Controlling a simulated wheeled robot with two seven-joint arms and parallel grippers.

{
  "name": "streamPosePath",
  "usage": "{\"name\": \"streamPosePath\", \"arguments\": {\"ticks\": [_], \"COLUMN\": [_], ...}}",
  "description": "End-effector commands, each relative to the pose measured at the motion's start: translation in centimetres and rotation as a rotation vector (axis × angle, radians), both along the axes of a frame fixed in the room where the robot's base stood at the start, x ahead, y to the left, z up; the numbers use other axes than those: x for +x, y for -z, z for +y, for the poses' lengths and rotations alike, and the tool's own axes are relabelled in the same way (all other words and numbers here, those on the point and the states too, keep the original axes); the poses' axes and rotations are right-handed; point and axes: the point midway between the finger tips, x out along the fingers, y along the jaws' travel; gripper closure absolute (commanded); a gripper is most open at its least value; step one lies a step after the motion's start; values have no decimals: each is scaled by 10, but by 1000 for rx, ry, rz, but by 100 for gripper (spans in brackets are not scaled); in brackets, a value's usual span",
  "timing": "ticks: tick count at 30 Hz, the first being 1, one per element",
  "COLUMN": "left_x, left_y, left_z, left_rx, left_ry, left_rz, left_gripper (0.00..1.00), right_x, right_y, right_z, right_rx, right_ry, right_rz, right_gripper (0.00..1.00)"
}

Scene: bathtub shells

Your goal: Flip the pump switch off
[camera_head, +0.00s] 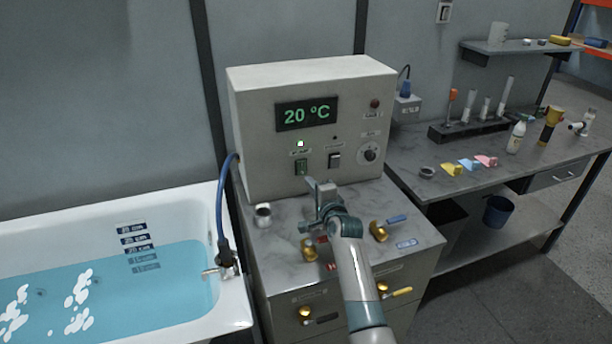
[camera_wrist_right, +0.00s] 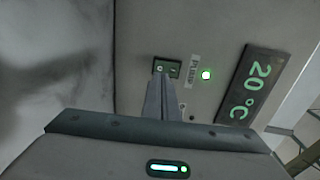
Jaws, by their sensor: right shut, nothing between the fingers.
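The pump switch (camera_head: 301,167) is a small green rocker on the front of a pale control box (camera_head: 255,130). In the right wrist view the switch (camera_wrist_right: 173,66) sits beside a label reading PUMP (camera_wrist_right: 193,71). My right gripper (camera_head: 311,183) is shut and empty, just below and in front of the switch. In the wrist view its fingertips (camera_wrist_right: 161,75) overlap the switch's edge; I cannot tell whether they touch it. My left gripper is not in view.
A second, dark switch (camera_head: 335,160) and a knob (camera_head: 369,153) are to the right. A water-filled bathtub (camera_head: 200,215) stands left, a bench (camera_head: 500,160) right.

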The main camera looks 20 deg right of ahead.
Motion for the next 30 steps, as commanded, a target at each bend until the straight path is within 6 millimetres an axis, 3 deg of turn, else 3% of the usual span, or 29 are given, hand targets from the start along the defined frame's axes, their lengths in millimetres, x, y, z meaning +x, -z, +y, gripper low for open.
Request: {"name": "streamPosePath", "arguments": {"ticks": [12, 30], "left_x": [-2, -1], "left_y": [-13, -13], "left_z": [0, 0], "left_rx": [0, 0], "left_ry": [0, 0], "left_rz": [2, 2], "left_gripper": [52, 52], "right_x": [42, 49], "right_y": [5, 7], "right_z": [2, 1], "right_rx": [-1, 0], "right_ry": [0, 1], "right_rz": [1, -1], "right_gripper": [100, 100]}}
